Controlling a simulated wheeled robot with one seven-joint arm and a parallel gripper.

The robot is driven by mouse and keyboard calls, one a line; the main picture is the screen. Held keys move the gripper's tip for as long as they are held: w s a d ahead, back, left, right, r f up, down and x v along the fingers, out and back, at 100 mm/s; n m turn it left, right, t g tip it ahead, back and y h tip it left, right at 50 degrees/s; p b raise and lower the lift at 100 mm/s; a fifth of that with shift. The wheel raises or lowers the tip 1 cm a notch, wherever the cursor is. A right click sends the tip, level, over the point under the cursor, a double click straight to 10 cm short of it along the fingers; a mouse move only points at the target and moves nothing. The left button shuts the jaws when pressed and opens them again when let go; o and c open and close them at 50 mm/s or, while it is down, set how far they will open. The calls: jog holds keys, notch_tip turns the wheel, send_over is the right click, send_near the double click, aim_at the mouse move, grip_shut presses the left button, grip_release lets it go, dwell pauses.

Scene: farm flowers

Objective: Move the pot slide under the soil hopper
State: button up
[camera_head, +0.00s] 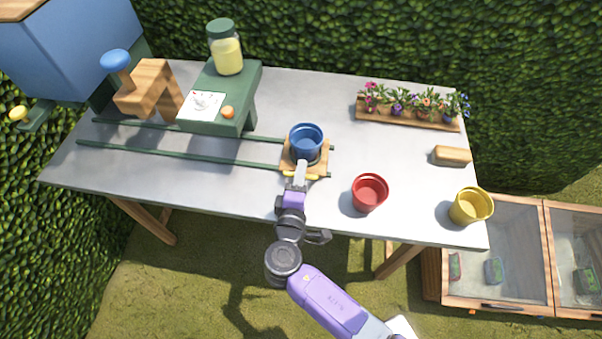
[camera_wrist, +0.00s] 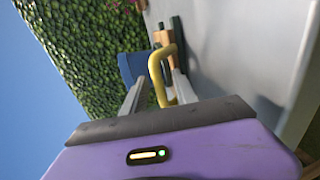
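The pot slide (camera_head: 287,163) is a wooden carriage at the right end of two green rails, with a blue pot (camera_head: 307,138) standing upright on it. Its yellow handle (camera_head: 313,176) faces the near table edge and shows in the wrist view (camera_wrist: 156,76). My gripper (camera_head: 301,170) is at this handle. In the wrist view its two fingers (camera_wrist: 160,90) stand apart on either side of the handle, with a gap visible; contact cannot be told. The soil hopper appears to be the big blue box (camera_head: 70,50) at the far left, above the rails' left end.
A green stand (camera_head: 245,85) with a seed jar (camera_head: 225,50) and a wooden press (camera_head: 150,88) with a blue knob straddle or border the rails. Red (camera_head: 369,192) and yellow (camera_head: 470,206) pots stand to the right. The rails (camera_head: 190,153) look clear left of the slide.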

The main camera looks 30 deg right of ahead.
jog(key=shift+c, duration=0.2)
grip_shut()
dwell(1.2)
